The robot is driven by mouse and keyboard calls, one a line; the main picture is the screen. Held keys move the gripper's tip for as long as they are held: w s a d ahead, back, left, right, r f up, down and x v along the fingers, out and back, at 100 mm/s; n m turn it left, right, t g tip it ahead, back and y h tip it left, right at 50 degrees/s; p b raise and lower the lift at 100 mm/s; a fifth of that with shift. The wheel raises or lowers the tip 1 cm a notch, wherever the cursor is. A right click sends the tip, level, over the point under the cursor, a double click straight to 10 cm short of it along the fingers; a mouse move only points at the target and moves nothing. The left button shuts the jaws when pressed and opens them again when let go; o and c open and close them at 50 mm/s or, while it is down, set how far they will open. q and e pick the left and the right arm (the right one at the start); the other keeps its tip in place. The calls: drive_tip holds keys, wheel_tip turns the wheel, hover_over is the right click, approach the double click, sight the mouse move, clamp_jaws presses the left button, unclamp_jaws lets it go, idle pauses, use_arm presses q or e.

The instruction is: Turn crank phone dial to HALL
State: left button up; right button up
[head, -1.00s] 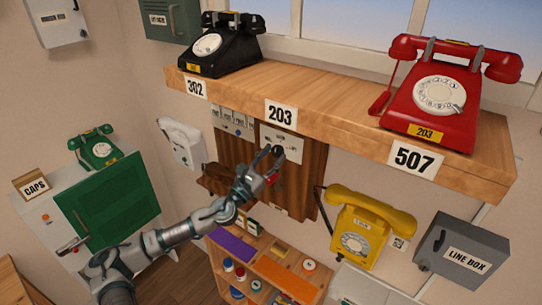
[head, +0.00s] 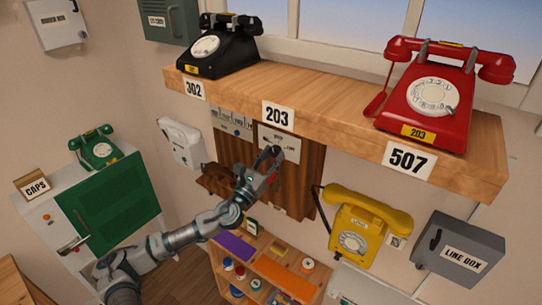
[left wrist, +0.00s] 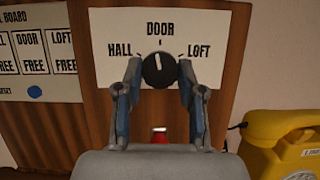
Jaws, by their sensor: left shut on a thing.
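The crank phone (head: 305,165) is a brown wooden wall box under the shelf. Its white plate (left wrist: 213,22) reads HALL at left, DOOR at top and LOFT at right. The round black dial knob (left wrist: 159,70) has a white mark pointing up, near DOOR and leaning very slightly left. My left gripper (head: 272,157) is at the knob, its fingers shut on the knob's left and right sides; the fingers also show in the left wrist view (left wrist: 159,76). In the head view the gripper largely hides the knob. My right gripper is in neither view.
The wooden shelf (head: 330,122) juts out just above, bearing a black phone (head: 222,45) and a red phone (head: 430,95). A yellow phone (head: 362,225) hangs close to the right of the box. A shelf unit with jars (head: 265,262) stands below.

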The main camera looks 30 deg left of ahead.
use_arm(q)
drive_tip(key=n+y, duration=0.1)
drive_tip(key=n, duration=0.1)
drive_tip(key=n+y+p, duration=0.1)
drive_tip(key=n, duration=0.1)
drive_tip(key=r+n+y+p, duration=0.1)
drive_tip(key=n+y, duration=0.1)
drive_tip(key=shift+n, duration=0.4)
drive_tip(key=shift+d+n+g+y+p, duration=0.1)
drive_tip(key=shift+n+g+y+p, duration=0.55)
drive_tip(key=shift+n, duration=1.05)
drive_tip(key=shift+d+n+g+y+p, duration=0.1)
drive_tip(key=shift+n+g+y+p, duration=0.15)
drive_tip(key=shift+n+y+p, duration=1.1)
drive_tip(key=shift+f+n+h, duration=0.1)
drive_tip(key=shift+n+h, duration=0.35)
drive_tip(key=shift+h, duration=0.15)
drive_tip(key=o, duration=1)
drive_tip(key=shift+o, duration=0.7)
drive_tip(key=shift+a, duration=0.1)
drive_tip(key=shift+a+f, duration=0.1)
drive_tip(key=shift+f, duration=0.1)
